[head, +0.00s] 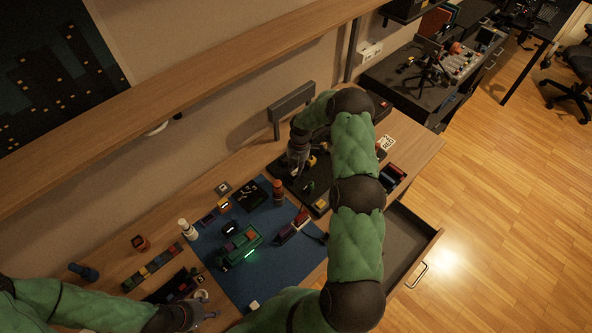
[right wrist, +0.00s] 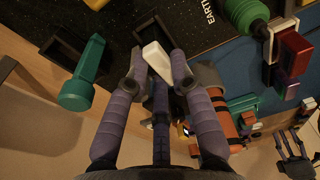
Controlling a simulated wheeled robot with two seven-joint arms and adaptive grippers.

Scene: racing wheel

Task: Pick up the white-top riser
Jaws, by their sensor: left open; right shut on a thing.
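In the right wrist view, the white-top riser (right wrist: 156,57) shows as a small pale block between the fingertips of my right gripper (right wrist: 158,76), which is shut on it. Its lower part is hidden by the fingers. In the head view, my right gripper (head: 300,152) is over the dark board (head: 285,180) at the back of the desk, and the riser cannot be made out there. My left gripper (head: 207,312) is open and empty at the front left, below the blue mat (head: 262,285).
A green block model (head: 238,245) lies on the mat, with a red-and-dark piece (head: 293,226) beside it. An open drawer (head: 405,245) juts out at the right. A teal piece (right wrist: 83,78) lies near my right gripper in the wrist view. Bare mat shows at the front.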

